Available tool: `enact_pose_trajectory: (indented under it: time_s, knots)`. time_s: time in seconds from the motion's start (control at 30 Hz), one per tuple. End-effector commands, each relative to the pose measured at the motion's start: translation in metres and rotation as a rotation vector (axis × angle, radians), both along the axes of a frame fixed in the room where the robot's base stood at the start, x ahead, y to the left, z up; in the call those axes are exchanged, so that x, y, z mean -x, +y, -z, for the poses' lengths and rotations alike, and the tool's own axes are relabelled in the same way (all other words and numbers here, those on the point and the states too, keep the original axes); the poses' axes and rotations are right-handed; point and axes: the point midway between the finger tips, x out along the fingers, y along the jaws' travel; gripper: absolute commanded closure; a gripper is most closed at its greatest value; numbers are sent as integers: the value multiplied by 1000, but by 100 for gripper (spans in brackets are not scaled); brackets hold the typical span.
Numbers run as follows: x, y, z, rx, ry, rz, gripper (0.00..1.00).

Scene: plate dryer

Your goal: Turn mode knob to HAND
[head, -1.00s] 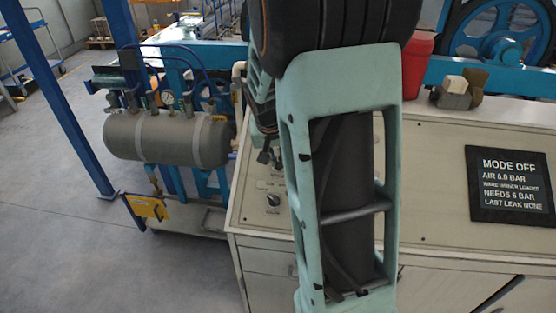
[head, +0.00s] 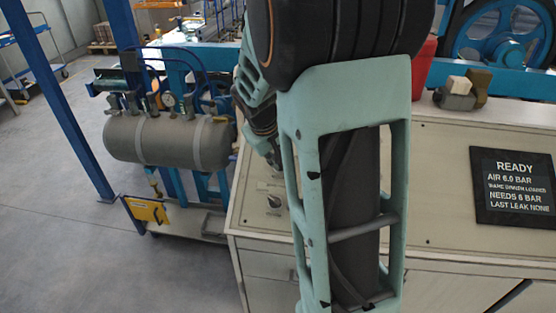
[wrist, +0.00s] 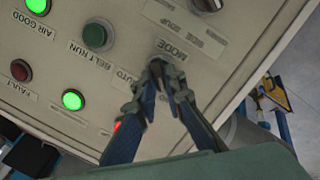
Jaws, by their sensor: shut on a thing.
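The mode knob (wrist: 166,58) is mostly hidden behind the fingertips, beside the upside-down MODE label (wrist: 179,44) in the wrist view. My gripper (wrist: 166,72) is shut on it, with both fingertips close together at the panel. An AUTO label (wrist: 126,76) shows left of the fingers; the HAND label cannot be made out. The knob's pointer is hidden. In the head view my gripper (head: 272,158) is partly behind my arm, low over the cabinet's left end. The display (head: 512,187) reads READY, AIR 6.0 BAR.
Another black knob (wrist: 208,4) stands near the panel edge. A grey air tank (head: 165,140) stands left of the cabinet (head: 450,225).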

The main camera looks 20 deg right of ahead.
Motion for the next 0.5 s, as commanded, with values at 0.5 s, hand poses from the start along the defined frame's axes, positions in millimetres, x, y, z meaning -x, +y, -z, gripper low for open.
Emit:
enact_pose_trajectory:
  time_s: [0.5]
  knots:
    - [0, 0, 0, 3, 1, -6, 77]
